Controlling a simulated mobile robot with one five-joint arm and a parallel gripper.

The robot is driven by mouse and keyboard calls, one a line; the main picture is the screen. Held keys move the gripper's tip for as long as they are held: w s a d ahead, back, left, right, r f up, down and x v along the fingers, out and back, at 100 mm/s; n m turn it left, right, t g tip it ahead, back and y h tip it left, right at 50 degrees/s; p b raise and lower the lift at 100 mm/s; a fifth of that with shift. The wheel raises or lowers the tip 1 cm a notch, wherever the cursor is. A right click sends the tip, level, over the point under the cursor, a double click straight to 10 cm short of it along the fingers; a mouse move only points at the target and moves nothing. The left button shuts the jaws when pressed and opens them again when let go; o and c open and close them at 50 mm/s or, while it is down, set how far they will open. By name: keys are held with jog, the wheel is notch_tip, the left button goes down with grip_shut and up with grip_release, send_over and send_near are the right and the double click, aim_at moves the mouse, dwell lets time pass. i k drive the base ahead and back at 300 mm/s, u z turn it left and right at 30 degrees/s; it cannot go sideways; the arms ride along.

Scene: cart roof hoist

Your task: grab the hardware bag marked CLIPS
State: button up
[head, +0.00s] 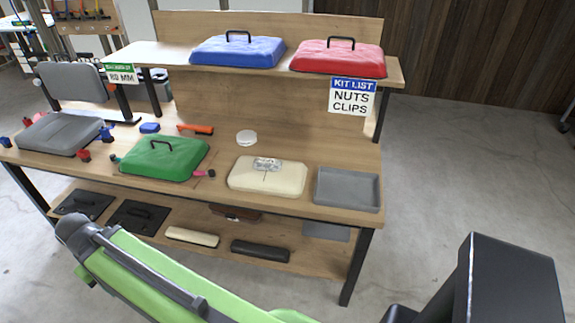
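No bag with readable CLIPS lettering shows in the head view. A kit list sign (353,97) on the upper shelf's front edge reads NUTS and CLIPS. A cream padded piece (267,179) lies on the bench top with a small grey-white printed patch (267,164) on it; its print is too small to read, and I cannot tell whether it is a bag or a label. My green arm crosses the bottom of the view, below and in front of the bench. My gripper's fingers are not visible.
The upper shelf (175,54) holds blue (238,50) and red (338,58) handled lids. On the bench top (222,158) are a green handled lid (164,158), a grey seat (73,110) and an empty-looking grey tray (347,189). Floor right of the bench is clear.

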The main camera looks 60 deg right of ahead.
aim_at(267, 164)
jog(key=z, duration=0.25)
jog(key=i, duration=1)
jog(key=u, duration=0.05)
